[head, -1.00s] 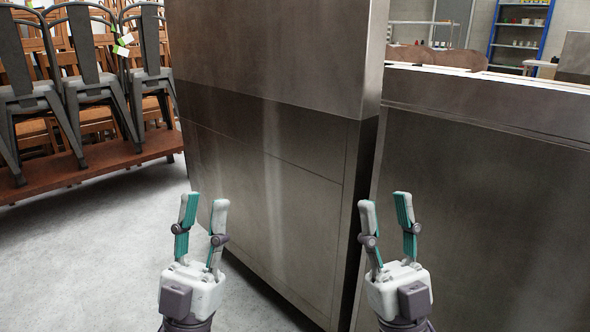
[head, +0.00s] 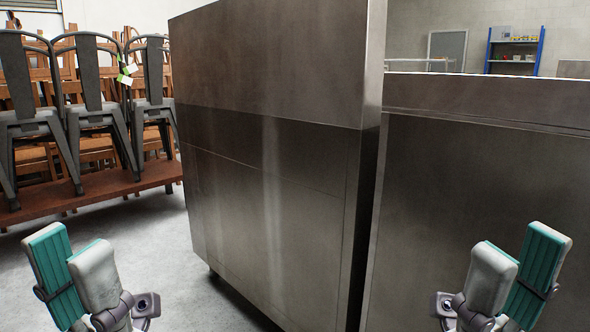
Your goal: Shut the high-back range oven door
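A tall brushed-steel unit (head: 275,75) on short legs or castors stands in the middle of the head view. Plain flat panels face me, with a lighter upper band and a darker lower panel. I cannot tell whether it is the high-back range; no oven door or handle can be made out. My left gripper (head: 68,243) is at the lower left, with its two teal-padded fingers apart and empty. My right gripper (head: 518,245) is at the lower right, also open and empty. Both appear well in front of the steel, without visible contact.
Another steel unit (head: 480,200) stands close on the right, with a narrow dark gap between. Stacked metal chairs (head: 95,80) stand on a brown platform (head: 100,189) at left. Grey floor (head: 130,235) is open between. A blue shelf (head: 514,50) stands far back.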

